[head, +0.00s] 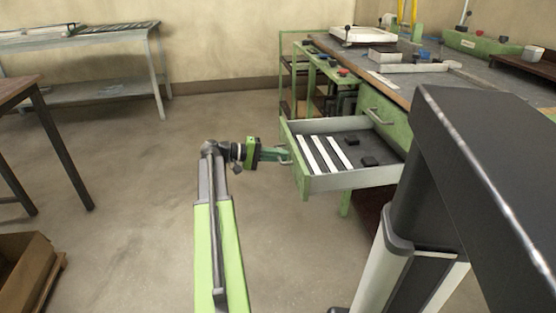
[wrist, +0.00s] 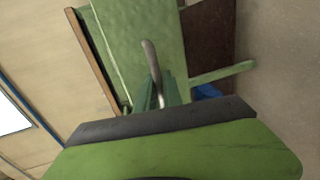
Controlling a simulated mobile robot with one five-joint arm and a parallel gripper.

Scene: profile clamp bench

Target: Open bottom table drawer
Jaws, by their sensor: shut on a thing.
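The bottom table drawer (head: 345,182) stands pulled well out of the green workbench in the head view. Inside it lie several white strips and a few small dark blocks. My gripper (head: 284,155) is at the drawer's green front (head: 294,160), shut on its metal handle. In the wrist view the handle (wrist: 151,56) runs between the fingers of my gripper (wrist: 157,92), in front of the green drawer front (wrist: 125,35). The upper drawer (head: 372,104) is shut, with its own handle (head: 378,116) showing.
The bench top (head: 400,85) holds trays and small parts. A green shelf rack (head: 300,75) stands behind the drawer. A grey table (head: 90,40) is at the back left, and a cardboard box (head: 25,270) at the lower left.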

